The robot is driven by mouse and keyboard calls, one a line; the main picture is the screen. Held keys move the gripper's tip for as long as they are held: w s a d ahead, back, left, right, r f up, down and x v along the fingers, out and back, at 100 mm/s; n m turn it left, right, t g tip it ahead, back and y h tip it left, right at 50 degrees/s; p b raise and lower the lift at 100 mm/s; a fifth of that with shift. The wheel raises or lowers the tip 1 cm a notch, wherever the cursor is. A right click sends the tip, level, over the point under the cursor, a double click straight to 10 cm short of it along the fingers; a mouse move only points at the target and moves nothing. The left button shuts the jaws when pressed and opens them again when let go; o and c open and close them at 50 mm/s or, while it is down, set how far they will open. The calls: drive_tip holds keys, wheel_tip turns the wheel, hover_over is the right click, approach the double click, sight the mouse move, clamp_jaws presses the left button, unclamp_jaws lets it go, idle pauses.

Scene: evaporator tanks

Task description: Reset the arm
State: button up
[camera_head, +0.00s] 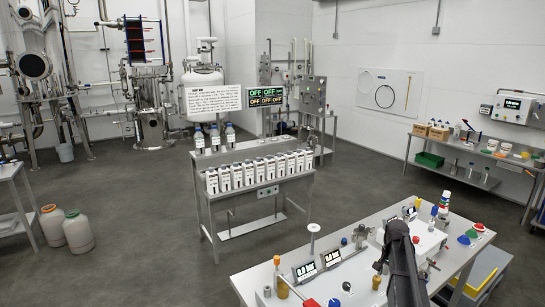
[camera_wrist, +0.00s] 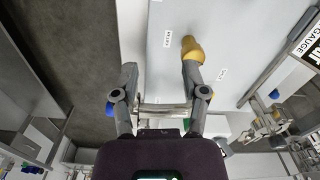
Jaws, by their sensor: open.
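My gripper (camera_wrist: 160,72) shows in the wrist view with its two grey fingers spread apart and nothing visible between them. A yellow knob-like thing (camera_wrist: 190,47) shows just past the right fingertip; I cannot tell whether they touch. Below the fingers is a pale surface with small labels. In the head view my dark arm (camera_head: 402,262) reaches over the steel bench at the lower right. The gripper's fingers cannot be made out there.
The near bench (camera_head: 255,280) carries small displays, valves and bottles close around my arm. A middle bench (camera_head: 262,187) holds a row of white bottles. A side table (camera_head: 475,180) stands along the right wall. Two jugs (camera_head: 78,231) stand on the left floor. Grey floor between is clear.

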drive_tip(key=s+a+f+n+b, duration=0.1)
drive_tip(key=s+a, duration=0.2)
drive_tip(key=a, duration=0.1)
drive_tip(key=s+a+f+n+b, duration=0.2)
drive_tip(key=s+a, duration=0.1)
drive_tip(key=a, duration=0.2)
drive_tip(key=s+a+f+n+b, duration=0.1)
drive_tip(key=s+a, duration=0.3)
drive_tip(key=shift+a+f+n, duration=0.25)
drive_tip(key=shift+f+n, duration=0.15)
drive_tip(key=s+a+f+n+b, duration=0.1)
drive_tip(key=s+a, duration=0.2)
drive_tip(key=s+a+f+n+b, duration=0.1)
drive_tip(key=s+a+n, duration=0.1)
drive_tip(key=s+a, duration=0.1)
drive_tip(key=s+a+f+n+b, duration=0.1)
drive_tip(key=s+a+n, duration=0.1)
drive_tip(key=s, duration=0.3)
drive_tip(key=shift+a+f+b, duration=0.25)
drive_tip(key=shift+a+b, duration=0.15)
drive_tip(key=shift+a, duration=0.45)
